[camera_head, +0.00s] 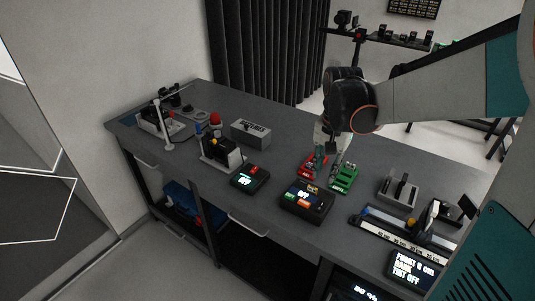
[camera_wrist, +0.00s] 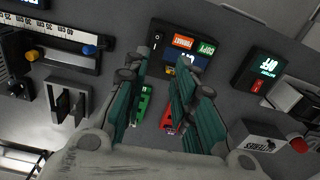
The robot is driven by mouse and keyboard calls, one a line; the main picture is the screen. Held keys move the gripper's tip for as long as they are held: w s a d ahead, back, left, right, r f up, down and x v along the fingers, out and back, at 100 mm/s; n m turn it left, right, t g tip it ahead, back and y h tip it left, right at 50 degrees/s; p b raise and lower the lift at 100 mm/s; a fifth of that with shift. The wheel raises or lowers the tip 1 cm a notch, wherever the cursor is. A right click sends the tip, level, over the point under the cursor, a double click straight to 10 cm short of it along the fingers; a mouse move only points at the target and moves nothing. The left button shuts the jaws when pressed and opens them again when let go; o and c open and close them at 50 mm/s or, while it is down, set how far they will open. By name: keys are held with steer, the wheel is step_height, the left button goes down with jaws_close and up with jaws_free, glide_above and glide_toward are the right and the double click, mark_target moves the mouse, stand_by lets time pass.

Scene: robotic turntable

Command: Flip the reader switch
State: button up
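A black box with a lit "OFF" display and coloured buttons (camera_head: 305,200) stands near the table's front edge. In the wrist view this box (camera_wrist: 158,58) has orange and green labelled buttons and a black rocker switch (camera_wrist: 156,41) at its left. A smaller black box (camera_head: 250,178), also reading "OFF", stands to its left; the wrist view shows it (camera_wrist: 250,78) with a red switch (camera_wrist: 257,86). I cannot read which one is the reader. My gripper (camera_head: 329,168) points down behind the button box. In the wrist view its fingers (camera_wrist: 165,82) are apart with nothing between them.
A red item (camera_head: 308,160) and a green item (camera_head: 344,178) lie close by my fingers. A grey labelled box (camera_head: 250,133) stands behind left. A slotted grey block (camera_head: 398,190) and a ruler rail (camera_head: 400,236) are to the right. The back middle of the table is clear.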

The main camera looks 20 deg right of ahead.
mark_target(320, 209)
steer(key=shift+m, duration=0.4)
steer(key=f+b, duration=0.2)
steer(key=f, duration=0.5)
steer(key=f+b, duration=0.3)
steer(key=f, duration=0.4)
steer(key=shift+s+f, duration=0.2)
steer(key=shift+f, duration=0.05)
steer(key=shift+d, duration=0.1)
jaws_close()
